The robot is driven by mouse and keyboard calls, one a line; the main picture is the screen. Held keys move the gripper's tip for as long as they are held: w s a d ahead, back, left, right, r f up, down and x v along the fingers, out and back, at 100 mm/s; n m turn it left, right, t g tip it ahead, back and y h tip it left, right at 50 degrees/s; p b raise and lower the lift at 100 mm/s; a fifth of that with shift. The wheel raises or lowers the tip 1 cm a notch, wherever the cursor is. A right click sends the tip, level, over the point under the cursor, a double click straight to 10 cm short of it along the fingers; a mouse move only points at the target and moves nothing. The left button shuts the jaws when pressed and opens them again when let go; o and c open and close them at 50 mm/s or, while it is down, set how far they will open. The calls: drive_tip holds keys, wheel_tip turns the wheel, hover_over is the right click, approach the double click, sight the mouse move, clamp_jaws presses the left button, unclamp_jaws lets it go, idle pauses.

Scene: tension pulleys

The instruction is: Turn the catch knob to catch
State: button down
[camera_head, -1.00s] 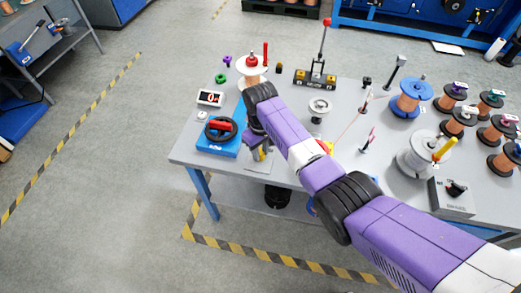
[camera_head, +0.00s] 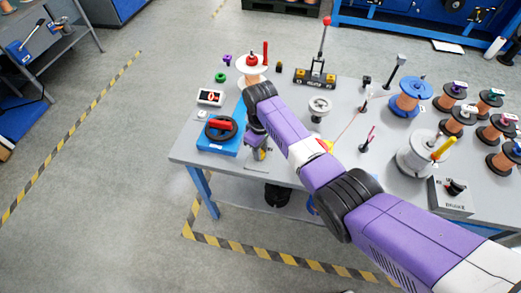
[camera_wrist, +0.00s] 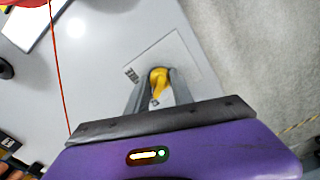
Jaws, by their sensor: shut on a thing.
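The catch knob (camera_wrist: 158,81) is yellow and sits on a pale square plate (camera_wrist: 183,52) with a small dark label beside it in the wrist view. My gripper (camera_wrist: 157,80) has its two grey fingers on either side of the knob, shut on it. The lower part of the knob and the label are partly hidden by the fingers. In the head view my gripper (camera_head: 259,153) is low at the table's front edge, right of the blue winder base, and my wrist hides most of the knob.
A blue base with a black handwheel (camera_head: 221,128) stands close left of my gripper. A counter display (camera_head: 210,97) is behind it. A white spool (camera_head: 253,67) stands at the back. A thread (camera_wrist: 56,70) runs left of my gripper in the wrist view. Copper spools (camera_head: 461,119) fill the right side.

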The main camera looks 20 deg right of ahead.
drive_tip(key=c, duration=1.1)
unclamp_jaws()
drive_tip(key=shift+r, duration=0.15)
drive_tip(key=shift+r, duration=3.8)
